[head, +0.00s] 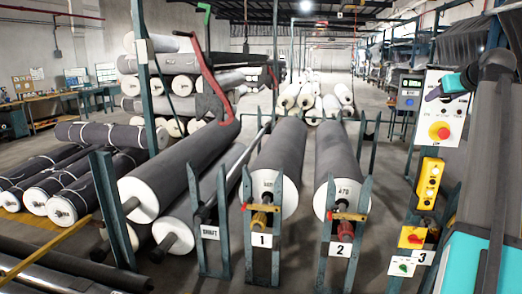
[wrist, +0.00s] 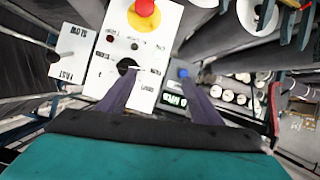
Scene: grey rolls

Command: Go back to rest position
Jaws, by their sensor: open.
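My gripper (head: 434,94) is at the right of the head view, in front of the upper part of a white control panel (head: 436,132). In the wrist view my gripper (wrist: 158,80) has its two dark fingers spread apart with nothing between them. The panel (wrist: 112,68) fills the upper left there, with a red button (wrist: 145,7) on a yellow disc and a dark knob (wrist: 126,64) close by the left fingertip. I cannot tell whether that finger touches the knob.
A grey box with a display (head: 409,92) stands behind the panel. Yellow switch boxes (head: 429,183) hang below it. Grey rolls numbered 1 (head: 279,158) and 2 (head: 338,160) lie on green stands in the middle. More rolls (head: 85,185) lie at left. The aisle behind is open floor.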

